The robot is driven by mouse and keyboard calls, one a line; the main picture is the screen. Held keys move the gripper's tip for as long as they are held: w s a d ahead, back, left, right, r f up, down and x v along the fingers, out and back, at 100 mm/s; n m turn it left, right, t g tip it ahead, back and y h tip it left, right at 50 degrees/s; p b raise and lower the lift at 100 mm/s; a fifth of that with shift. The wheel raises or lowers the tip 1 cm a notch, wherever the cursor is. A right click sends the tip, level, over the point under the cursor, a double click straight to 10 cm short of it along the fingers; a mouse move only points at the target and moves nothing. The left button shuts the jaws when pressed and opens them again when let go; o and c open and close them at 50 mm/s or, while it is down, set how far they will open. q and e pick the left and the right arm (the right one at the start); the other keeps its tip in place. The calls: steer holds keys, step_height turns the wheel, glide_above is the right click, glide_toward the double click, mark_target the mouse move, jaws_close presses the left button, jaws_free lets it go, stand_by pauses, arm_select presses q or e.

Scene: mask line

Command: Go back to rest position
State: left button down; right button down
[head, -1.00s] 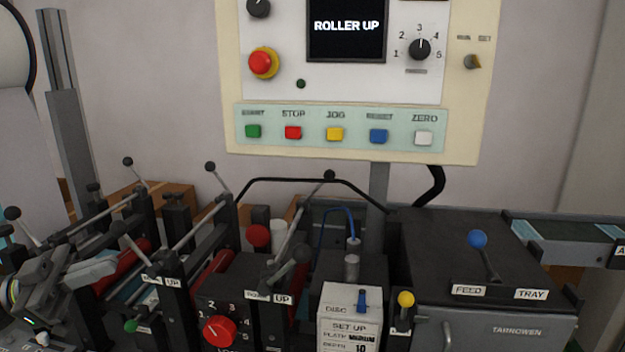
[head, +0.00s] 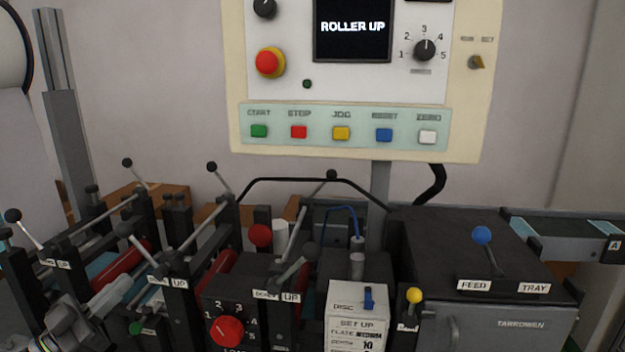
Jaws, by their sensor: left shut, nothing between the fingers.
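My left gripper (head: 122,286) is at the lower left of the head view, pointing up and to the right. Its light grey fingers are together, with nothing seen between them. My right gripper is not in view.
A control panel (head: 350,120) above shows "ROLLER UP". Several levers with dark knobs stick up around the left gripper. A red dial (head: 227,332), a disc set-up box (head: 357,315) and a feed tray housing (head: 490,260) with a blue-knobbed lever (head: 482,236) stand to the right.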

arm_select(q)
steer(key=s+a+f+n+g+y, duration=0.2)
steer(key=s+f+n+y, duration=0.25)
steer(key=f+y, duration=0.45)
steer(key=s+a+f+n+g+y, duration=0.1)
steer(key=s+f+n+y, duration=0.2)
steer(key=f+n+y, duration=0.6)
steer(key=s+d+f+m+g+h, duration=0.1)
steer(key=s+d+f+m+g, duration=0.15)
steer(key=s+f+g, duration=0.65)
steer(key=s+d+f+m+g+h, duration=0.1)
steer(key=s+d+f+m+g, duration=0.3)
steer(key=s, duration=0.8)
step_height(320, 180, down, 25)
steer(key=a+n, duration=0.2)
steer(key=a, duration=0.1)
steer(key=s+d+f, duration=0.1)
steer(key=s+f, duration=1.4)
steer(key=f, duration=0.1)
steer(key=shift+d+g+h, duration=0.3)
